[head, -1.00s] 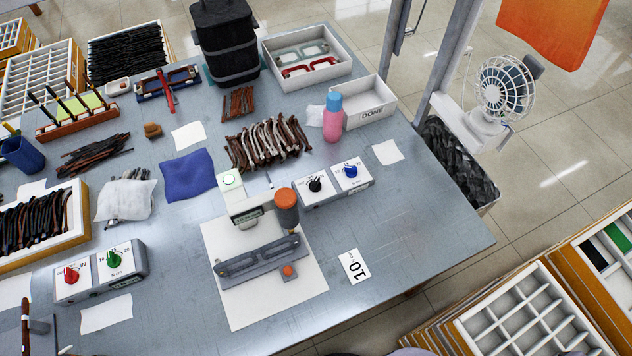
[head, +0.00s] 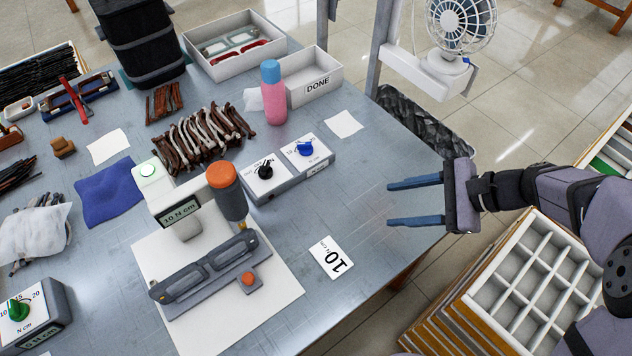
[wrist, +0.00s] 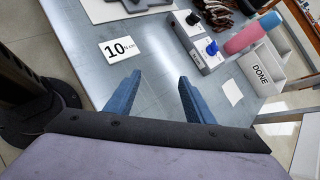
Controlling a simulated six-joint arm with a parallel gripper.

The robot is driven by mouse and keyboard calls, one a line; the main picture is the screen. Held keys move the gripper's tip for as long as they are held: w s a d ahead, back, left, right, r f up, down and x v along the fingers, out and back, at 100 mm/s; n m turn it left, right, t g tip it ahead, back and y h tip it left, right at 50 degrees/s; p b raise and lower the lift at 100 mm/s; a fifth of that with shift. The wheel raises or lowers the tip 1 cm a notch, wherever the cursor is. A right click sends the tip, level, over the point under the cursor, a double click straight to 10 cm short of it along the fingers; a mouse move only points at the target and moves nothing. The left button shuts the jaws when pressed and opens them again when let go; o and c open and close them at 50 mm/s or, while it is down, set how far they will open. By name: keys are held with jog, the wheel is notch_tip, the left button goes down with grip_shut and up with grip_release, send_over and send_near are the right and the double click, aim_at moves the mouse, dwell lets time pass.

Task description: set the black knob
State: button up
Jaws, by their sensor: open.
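The black knob (head: 265,171) sits on the left half of a grey-white control box (head: 290,178). A blue knob (head: 305,148) is on the right half of that box. In the wrist view the blue knob (wrist: 212,48) and the black knob (wrist: 193,18) show at the top. The knob's exact pointer setting is too small to read.
A card reading "10 N cm" (head: 331,257) lies on clear table near the front edge. A device with an orange-capped cylinder (head: 226,191) and a "10 N cm" display stands left of the box. A pink bottle (head: 273,98) and DONE tray (head: 316,85) stand behind.

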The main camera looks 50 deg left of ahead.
aim_at(267, 166)
jog(key=s+a+f+g+y+b, duration=0.1)
jog(key=a+f+b, duration=0.1)
jog(key=a, duration=0.2)
jog(key=s+a+f+m+g+y+b, duration=0.1)
jog(key=a+b, duration=0.1)
jog(key=a, duration=0.3)
jog(key=s+a+f+g+y+b, duration=0.1)
jog(key=s+a+f+b, duration=0.1)
jog(key=a, duration=0.2)
jog(key=shift+a+f+m+b, duration=0.15)
jog(key=shift+f+m+b, duration=0.2)
jog(key=shift+m+b, duration=0.05)
jog(key=s+a+g+b, duration=0.1)
jog(key=a, duration=0.1)
jog(key=s+a+f+m+g+y+b, duration=0.1)
jog(key=a+b, duration=0.1)
jog(key=a, duration=0.1)
jog(key=s+a+y+b, duration=0.1)
jog(key=a, duration=0.1)
jog(key=shift+s+a+f+g+b, duration=0.25)
jog(key=shift+s+a+g+b, duration=0.1)
jog(key=shift+s+g, duration=0.05)
jog(key=shift+s+a+r+m+y, duration=0.15)
jog(key=shift+s+a+m+y, duration=0.2)
jog(key=shift+a, duration=0.15)
jog(key=shift+x, duration=3.5)
jog(key=c, duration=1.1)
